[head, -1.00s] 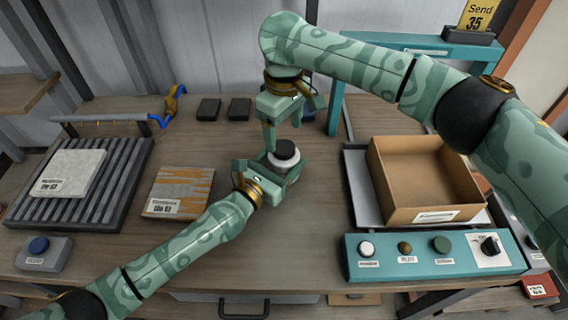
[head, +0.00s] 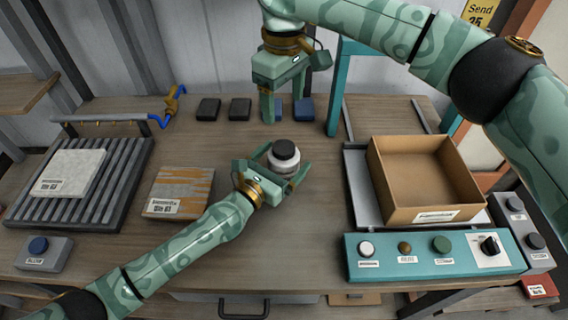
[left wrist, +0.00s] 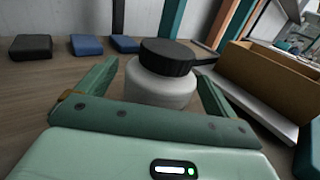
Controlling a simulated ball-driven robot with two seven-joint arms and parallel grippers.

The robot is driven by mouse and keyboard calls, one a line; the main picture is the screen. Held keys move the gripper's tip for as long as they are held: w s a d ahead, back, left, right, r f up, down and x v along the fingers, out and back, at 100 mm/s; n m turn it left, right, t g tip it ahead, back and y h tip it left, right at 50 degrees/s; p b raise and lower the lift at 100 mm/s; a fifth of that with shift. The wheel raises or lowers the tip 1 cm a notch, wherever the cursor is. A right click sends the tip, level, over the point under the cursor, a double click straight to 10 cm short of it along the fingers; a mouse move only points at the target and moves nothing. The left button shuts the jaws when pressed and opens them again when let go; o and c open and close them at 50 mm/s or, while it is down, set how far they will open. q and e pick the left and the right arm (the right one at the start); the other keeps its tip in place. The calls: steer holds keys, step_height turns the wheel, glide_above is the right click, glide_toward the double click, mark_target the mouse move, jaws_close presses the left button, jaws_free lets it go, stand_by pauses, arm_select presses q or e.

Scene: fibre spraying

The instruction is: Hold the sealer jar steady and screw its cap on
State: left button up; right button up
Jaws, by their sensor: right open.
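The sealer jar (head: 284,163) is white and stands upright on the bench. Its black cap (head: 285,149) sits on top of it. My left gripper (head: 289,155) is low at the jar, with one finger on each side; the fingers look spread, with small gaps to the jar. In the left wrist view the jar (left wrist: 160,90) and ridged cap (left wrist: 167,57) stand upright between the two fingers (left wrist: 158,68). My right gripper (head: 284,118) is open and empty, above and behind the jar, clear of the cap.
A cardboard box (head: 425,185) stands at the right behind a teal button panel (head: 385,268). A ribbed rack (head: 122,170) and an orange-grey panel (head: 180,192) lie at the left. Several dark blocks (head: 208,109) line the back.

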arm_select(q)
steer(key=v, duration=1.6)
steer(key=shift+s+a, duration=0.1)
steer(key=shift+s, duration=0.05)
